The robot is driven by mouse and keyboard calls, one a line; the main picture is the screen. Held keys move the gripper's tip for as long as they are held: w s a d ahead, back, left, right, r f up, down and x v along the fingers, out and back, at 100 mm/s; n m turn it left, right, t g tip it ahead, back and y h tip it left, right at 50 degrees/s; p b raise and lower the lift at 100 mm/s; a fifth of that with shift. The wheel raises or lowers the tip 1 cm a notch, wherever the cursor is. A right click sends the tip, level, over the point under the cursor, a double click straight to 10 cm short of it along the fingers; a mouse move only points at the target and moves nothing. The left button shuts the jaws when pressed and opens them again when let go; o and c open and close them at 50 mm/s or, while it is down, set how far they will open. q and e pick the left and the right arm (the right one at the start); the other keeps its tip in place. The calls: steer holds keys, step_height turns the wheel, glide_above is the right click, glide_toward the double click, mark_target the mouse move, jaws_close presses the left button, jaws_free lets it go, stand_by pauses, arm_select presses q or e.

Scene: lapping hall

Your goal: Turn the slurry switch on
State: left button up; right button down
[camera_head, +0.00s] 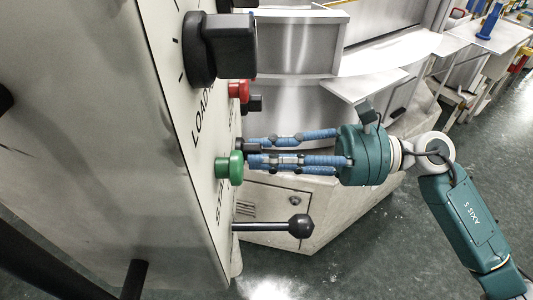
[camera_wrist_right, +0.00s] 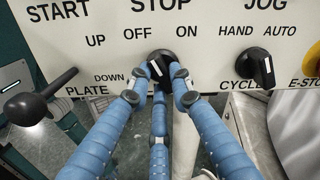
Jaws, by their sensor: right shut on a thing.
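The slurry switch appears to be the black knob (camera_wrist_right: 160,56) below the OFF and ON marks in the wrist view; its own name label is hidden. My right gripper (camera_wrist_right: 160,78) is shut on this knob, with blue fingers on both sides and one below. In the head view my right gripper (camera_head: 252,152) reaches in from the right to the pale control panel (camera_head: 150,120), beside the green button (camera_head: 230,167). My left gripper is not in view.
A ball-ended lever (camera_head: 300,226) sticks out below the gripper. A red button (camera_head: 238,90) and a large black knob (camera_head: 222,45) stand out above it. The CYCLE knob (camera_wrist_right: 257,68) is to the right in the wrist view. Floor at the right is open.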

steer(key=shift+s+r+m+b, duration=0.1)
steer(key=shift+r+m+b, duration=0.1)
steer(key=shift+m, duration=2.55)
steer(key=shift+r+m+b, duration=0.1)
steer(key=shift+m+b, duration=0.1)
steer(key=shift+m, duration=2.55)
steer(key=c, duration=1.5)
jaws_free()
steer(key=shift+c, duration=0.2)
steer(key=shift+d, duration=0.15)
